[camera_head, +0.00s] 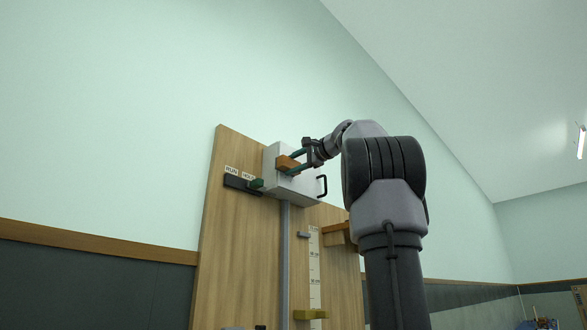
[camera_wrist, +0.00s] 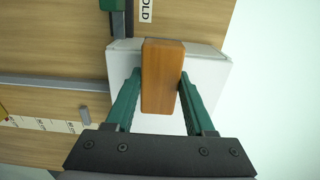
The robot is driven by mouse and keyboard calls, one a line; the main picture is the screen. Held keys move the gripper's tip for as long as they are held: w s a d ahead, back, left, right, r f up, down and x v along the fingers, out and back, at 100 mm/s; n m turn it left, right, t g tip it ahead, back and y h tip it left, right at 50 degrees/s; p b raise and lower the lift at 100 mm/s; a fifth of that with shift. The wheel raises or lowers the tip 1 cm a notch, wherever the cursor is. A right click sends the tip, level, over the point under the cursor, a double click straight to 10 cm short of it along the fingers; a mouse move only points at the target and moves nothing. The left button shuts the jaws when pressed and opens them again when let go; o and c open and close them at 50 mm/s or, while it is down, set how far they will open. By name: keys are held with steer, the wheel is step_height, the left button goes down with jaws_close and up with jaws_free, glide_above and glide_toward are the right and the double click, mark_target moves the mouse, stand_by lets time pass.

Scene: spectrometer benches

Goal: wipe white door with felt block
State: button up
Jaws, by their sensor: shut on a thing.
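My gripper (camera_head: 291,162) has green fingers and is shut on the felt block (camera_head: 287,164), an orange-brown block. In the wrist view the block (camera_wrist: 161,78) sits squarely between the two fingers, with one finger along each side. The white door (camera_head: 303,186) is the face of a white box high on the wooden panel, with a black handle (camera_head: 322,186) at its right. The block is in front of the door's upper left part. The door (camera_wrist: 211,78) also shows behind it in the wrist view. I cannot tell whether block and door touch.
A black switch strip (camera_head: 240,185) with a green piece and RUN and HOLD labels lies left of the box. A grey pipe (camera_head: 285,255) runs down below it. A scale strip (camera_head: 314,270), a yellow bracket (camera_head: 310,314) and a wooden ledge (camera_head: 337,236) are lower right.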

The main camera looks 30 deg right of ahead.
mark_target(308, 177)
steer(key=shift+r, duration=0.25)
steer(key=shift+w+d, duration=0.7)
steer(key=shift+d, duration=1.2)
steer(key=shift+w+d, duration=0.7)
steer(key=shift+d, duration=1.15)
steer(key=shift+w+d, duration=0.7)
steer(key=shift+d, duration=1.2)
steer(key=shift+v, duration=2.95)
steer(key=shift+s, duration=0.15)
steer(key=v, duration=0.2)
steer(key=shift+s+d, duration=0.15)
steer(key=shift+s, duration=0.2)
